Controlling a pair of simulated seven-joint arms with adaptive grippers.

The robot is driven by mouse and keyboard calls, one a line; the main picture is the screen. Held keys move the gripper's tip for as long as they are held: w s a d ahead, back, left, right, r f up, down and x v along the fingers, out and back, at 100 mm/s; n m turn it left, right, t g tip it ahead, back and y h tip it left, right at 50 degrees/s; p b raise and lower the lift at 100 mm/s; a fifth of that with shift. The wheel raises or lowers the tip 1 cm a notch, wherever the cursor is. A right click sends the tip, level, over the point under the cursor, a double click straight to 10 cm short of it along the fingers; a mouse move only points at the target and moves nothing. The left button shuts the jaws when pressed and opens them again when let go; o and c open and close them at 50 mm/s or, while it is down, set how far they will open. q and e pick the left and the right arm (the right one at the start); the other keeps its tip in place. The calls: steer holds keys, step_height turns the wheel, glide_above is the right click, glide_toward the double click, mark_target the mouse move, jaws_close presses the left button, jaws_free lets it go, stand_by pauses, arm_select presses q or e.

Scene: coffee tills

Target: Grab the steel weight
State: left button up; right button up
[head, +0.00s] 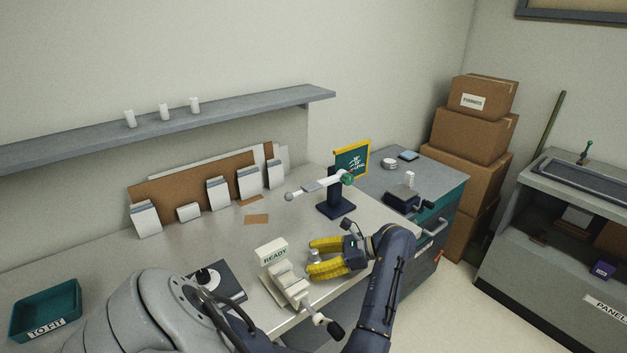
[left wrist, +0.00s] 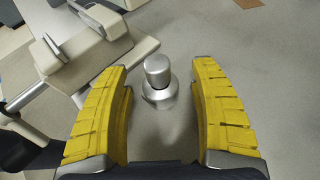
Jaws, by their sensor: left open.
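The steel weight (left wrist: 158,84) is a small silvery cylinder with a narrower knob on top. It stands upright on the grey counter, ahead of and between the yellow fingers in the left wrist view. My left gripper (left wrist: 160,115) is open around the near side of it, with a gap on both sides. In the head view the left gripper (head: 312,257) is low over the counter, and the weight (head: 314,256) shows small between its fingertips. The weight's lower front is clear of the fingers. My right gripper is not in view.
A cream device with a READY sign (head: 272,252) stands close left of the gripper. A dark stand with a balance-like arm (head: 336,204) is behind it. A teal TO FIT tray (head: 47,309) sits far left. Bare counter lies beyond the weight.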

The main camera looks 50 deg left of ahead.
arm_select(q)
steer(key=shift+c, duration=0.3)
jaws_close()
stand_by(0.3)
